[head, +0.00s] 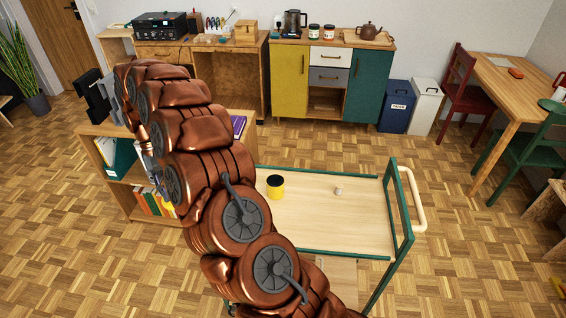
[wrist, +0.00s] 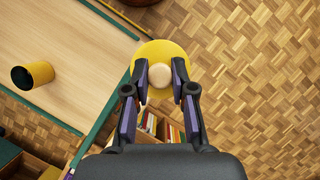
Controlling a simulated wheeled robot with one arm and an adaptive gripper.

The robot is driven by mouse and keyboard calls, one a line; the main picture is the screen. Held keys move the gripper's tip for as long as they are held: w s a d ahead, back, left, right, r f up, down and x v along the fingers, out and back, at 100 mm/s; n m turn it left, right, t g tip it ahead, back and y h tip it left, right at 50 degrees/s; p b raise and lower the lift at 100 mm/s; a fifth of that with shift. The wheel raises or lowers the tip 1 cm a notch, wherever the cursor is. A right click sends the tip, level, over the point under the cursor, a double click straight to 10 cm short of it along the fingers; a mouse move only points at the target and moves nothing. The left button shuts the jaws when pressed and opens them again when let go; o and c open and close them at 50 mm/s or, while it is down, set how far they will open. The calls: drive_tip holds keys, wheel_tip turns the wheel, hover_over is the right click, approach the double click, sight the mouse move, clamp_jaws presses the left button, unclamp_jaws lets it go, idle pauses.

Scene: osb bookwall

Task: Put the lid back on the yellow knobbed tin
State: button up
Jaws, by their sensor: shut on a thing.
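The yellow tin (head: 275,188) stands on the pale wooden top of the green-framed trolley (head: 320,225), with its dark open mouth facing up. The tin also shows at the left of the wrist view (wrist: 40,74). My gripper (wrist: 160,76) is shut on the pale round knob (wrist: 159,75) of the yellow lid (wrist: 158,50). The lid is held in the air just beyond the trolley's edge, apart from the tin. In the head view my arm hides the gripper and lid.
A small pale object (head: 339,190) stands on the trolley, right of the tin. A low bookshelf (head: 125,190) with books is left of the trolley. The trolley's green rails and raised handle (head: 403,200) border its top. Much of the trolley top is clear.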

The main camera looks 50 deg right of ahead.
drive_tip(key=s+d+f+m+t+b, duration=0.2)
drive_tip(key=s+d+m+t+b, duration=0.15)
drive_tip(key=d+m, duration=0.65)
drive_tip(key=s+d+f+m+t+b, duration=0.2)
drive_tip(key=d+m+b, duration=0.3)
drive_tip(key=d+m, duration=0.5)
drive_tip(key=s+d+f+m+t+b, duration=0.2)
drive_tip(key=s+d+m+t+b, duration=0.15)
drive_tip(key=d+m, duration=0.7)
drive_tip(key=shift+w+d+f+n+g+b, duration=0.15)
drive_tip(key=shift+d+f+n+b, duration=0.35)
drive_tip(key=shift+f, duration=0.5)
drive_tip(key=shift+w+d+f+n+g+b, duration=0.1)
drive_tip(key=shift+d+f+n+b, duration=0.35)
drive_tip(key=shift+f, duration=0.6)
drive_tip(key=shift+w+d+f+n+g+b, duration=0.15)
drive_tip(key=shift+d+f+n+b, duration=0.35)
drive_tip(key=shift+f, duration=0.7)
drive_tip(key=shift+w+r+p, duration=0.1)
drive_tip(key=shift+p, duration=0.3)
drive_tip(key=shift+f+p, duration=0.25)
drive_tip(key=shift+p, duration=0.2)
drive_tip(key=o, duration=1)
